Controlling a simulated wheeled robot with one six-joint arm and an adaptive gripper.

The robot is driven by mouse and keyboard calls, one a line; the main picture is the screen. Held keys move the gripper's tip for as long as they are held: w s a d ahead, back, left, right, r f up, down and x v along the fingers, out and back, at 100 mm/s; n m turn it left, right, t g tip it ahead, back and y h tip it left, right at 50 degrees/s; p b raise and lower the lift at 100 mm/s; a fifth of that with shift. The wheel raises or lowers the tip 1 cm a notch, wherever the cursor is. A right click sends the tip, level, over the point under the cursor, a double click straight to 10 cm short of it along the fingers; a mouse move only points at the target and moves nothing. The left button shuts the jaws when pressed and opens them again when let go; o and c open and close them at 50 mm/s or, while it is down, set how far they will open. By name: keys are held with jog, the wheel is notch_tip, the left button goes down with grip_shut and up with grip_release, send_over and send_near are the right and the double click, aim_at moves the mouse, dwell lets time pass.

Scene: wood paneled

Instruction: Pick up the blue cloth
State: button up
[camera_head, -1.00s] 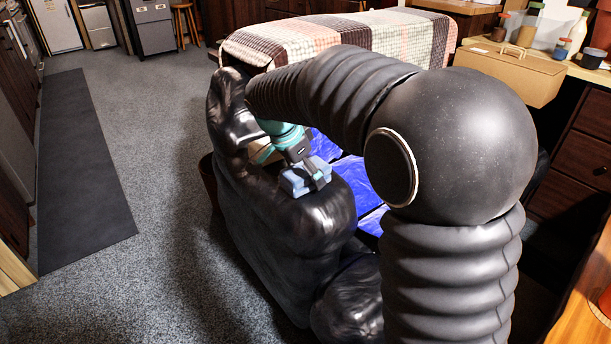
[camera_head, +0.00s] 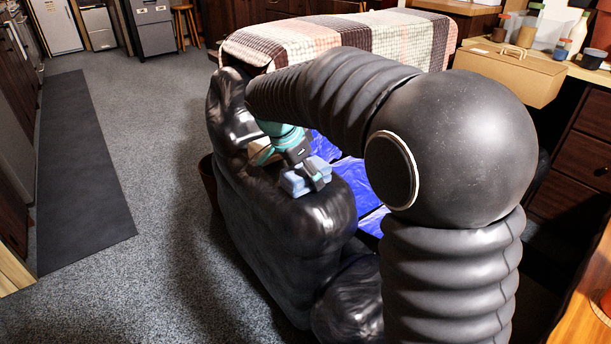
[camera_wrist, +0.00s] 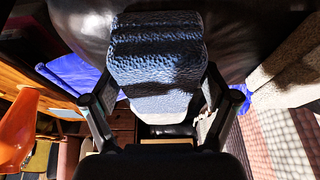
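The blue cloth (camera_head: 298,184) is a small, folded, light blue bundle on top of the black leather armrest (camera_head: 285,250) in the head view. My gripper (camera_head: 312,172) is right at it, one dark finger showing across its right part. In the wrist view the textured cloth (camera_wrist: 157,55) lies between the two fingers of my gripper (camera_wrist: 157,85), which are spread wide, one on each side of it. Their tips are close to the cloth's side edges; I cannot tell whether they touch. My arm hides part of the seat and the far side of the cloth.
A striped knitted blanket (camera_head: 330,38) covers the sofa back behind my arm. Shiny blue material (camera_head: 352,178) lies on the seat. A cardboard box (camera_head: 511,72) stands on the counter at right. The carpet (camera_head: 165,150) at left is open, with a dark runner (camera_head: 83,170).

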jog(key=c, duration=0.7)
jog(key=shift+c, duration=0.2)
jog(key=shift+r+p, duration=0.4)
jog(key=shift+p, duration=0.1)
notch_tip(320, 180, up, 4)
jog(key=shift+f, duration=0.2)
jog(key=s+d+r, duration=0.2)
jog(key=d+r, duration=0.5)
jog(key=d, duration=0.4)
jog(key=shift+d, duration=0.25)
